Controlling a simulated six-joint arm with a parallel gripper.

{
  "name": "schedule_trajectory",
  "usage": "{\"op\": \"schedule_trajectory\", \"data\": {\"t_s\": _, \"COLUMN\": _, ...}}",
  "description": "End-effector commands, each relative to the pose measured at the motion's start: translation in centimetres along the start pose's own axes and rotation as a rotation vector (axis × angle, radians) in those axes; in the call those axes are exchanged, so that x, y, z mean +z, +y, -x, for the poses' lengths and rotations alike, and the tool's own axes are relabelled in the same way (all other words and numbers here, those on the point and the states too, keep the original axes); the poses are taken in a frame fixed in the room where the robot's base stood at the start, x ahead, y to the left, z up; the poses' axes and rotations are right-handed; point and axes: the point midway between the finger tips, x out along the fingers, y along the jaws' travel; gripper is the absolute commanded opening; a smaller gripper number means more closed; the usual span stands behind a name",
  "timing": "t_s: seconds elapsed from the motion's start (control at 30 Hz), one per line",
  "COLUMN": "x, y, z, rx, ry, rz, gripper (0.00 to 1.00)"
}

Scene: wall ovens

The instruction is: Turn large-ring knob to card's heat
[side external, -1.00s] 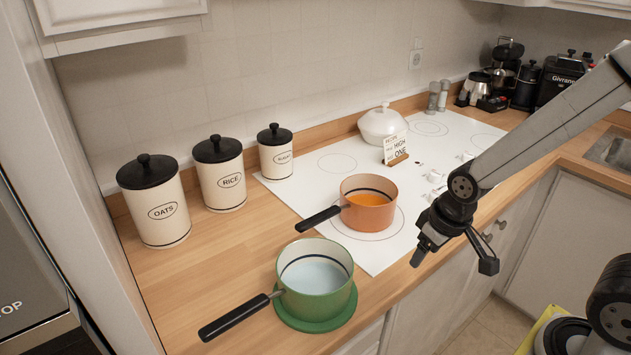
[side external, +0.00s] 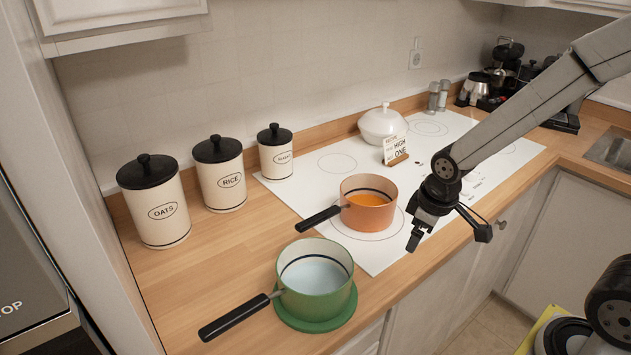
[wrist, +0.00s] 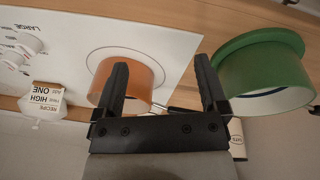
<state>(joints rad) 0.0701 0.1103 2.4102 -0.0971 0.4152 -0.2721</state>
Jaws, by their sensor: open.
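My gripper (side external: 417,235) is open and empty above the front edge of the white cooktop (side external: 333,237), to the right of the orange pot. It also shows in the wrist view (wrist: 167,82), its two fingers spread. The white knobs (wrist: 22,48) are at the left of the wrist view, beside printed text reading LARGE; my arm hides most of them in the side view. In the wrist view the card (wrist: 45,100) appears upside down.
An orange pot (side external: 367,217) with orange contents sits on a front ring. A green pot (side external: 316,298) stands on a green mat on the wooden counter. A white lidded dish (side external: 383,126) and several canisters (side external: 220,187) stand behind.

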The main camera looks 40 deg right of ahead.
Motion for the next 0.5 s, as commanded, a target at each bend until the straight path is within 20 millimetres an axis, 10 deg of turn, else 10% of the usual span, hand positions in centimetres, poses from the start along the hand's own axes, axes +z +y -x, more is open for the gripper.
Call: {"op": "schedule_trajectory", "data": {"t_s": 0.5, "x": -4.6, "y": 13.6, "z": -3.0, "rx": 0.084, "ry": -0.195, "rz": 0.762, "gripper": 0.92}}
